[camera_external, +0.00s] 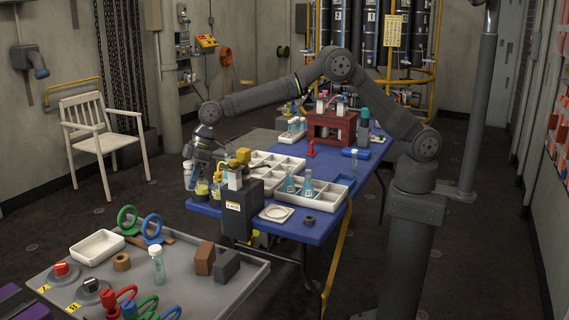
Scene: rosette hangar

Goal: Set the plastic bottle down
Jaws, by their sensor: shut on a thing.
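My gripper (196,168) reaches down at the left end of the blue table (297,225). It appears shut on a pale, bluish bottle (188,178), which looks like the plastic bottle. The bottle is roughly upright near the table's left corner. The fingers are small and partly hidden, and I cannot tell whether the bottle's base touches the table.
Yellowish containers (202,189) stand close to the right of the bottle. A dark box (236,212), a white compartment tray (325,199) with flasks and a red rack (331,128) are farther right. A grey bench (210,294) with another bottle (158,266) is in front.

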